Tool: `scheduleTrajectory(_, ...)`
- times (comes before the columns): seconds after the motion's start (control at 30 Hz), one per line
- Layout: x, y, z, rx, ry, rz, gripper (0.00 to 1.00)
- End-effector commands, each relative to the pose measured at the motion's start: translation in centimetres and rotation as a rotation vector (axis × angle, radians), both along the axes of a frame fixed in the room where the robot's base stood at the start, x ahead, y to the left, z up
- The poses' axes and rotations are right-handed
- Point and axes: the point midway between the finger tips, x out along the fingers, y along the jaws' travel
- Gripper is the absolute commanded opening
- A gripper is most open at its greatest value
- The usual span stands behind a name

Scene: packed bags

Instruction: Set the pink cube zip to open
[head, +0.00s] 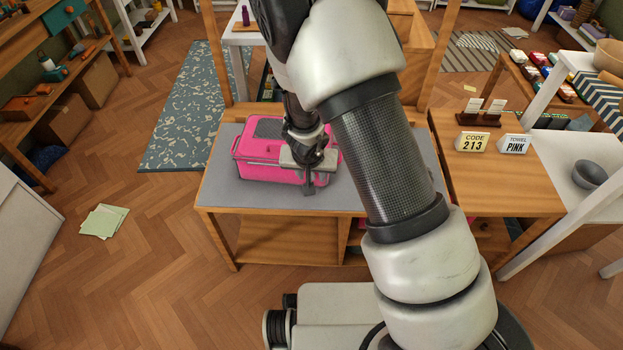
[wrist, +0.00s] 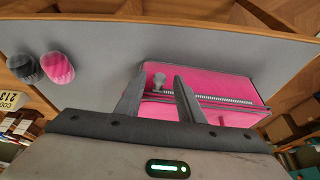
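The pink cube (head: 262,165) is a bright pink bag with a grey mesh top panel, lying on a grey mat. It fills the middle right of the wrist view (wrist: 210,82). A pale zip line (wrist: 215,98) runs along its side. A grey zip pull (wrist: 158,82) stands at the zip's left end in the wrist view. My gripper (head: 308,183) is at the cube's right front in the head view. In the wrist view its two fingers (wrist: 159,76) are apart, one on each side of the pull, with small gaps visible. Contact cannot be told.
The grey mat (head: 226,190) covers the table. A pink roll (wrist: 58,68) and a dark grey roll (wrist: 24,68) lie beside the cube, hidden by my arm in the head view. Signs reading "CODE 213" (head: 472,142) and "TOWEL PINK" (head: 515,147) stand on the right-hand table.

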Motion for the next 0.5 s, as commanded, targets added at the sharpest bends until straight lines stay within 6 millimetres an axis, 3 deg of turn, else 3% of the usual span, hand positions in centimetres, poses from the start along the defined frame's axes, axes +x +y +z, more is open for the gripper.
scheduleTrajectory(0.3, 0.13, -0.05, -0.26, 0.000, 0.000, -0.001, 0.35)
scheduleTrajectory(0.5, 0.13, -0.05, -0.25, 0.000, 0.000, -0.001, 0.03)
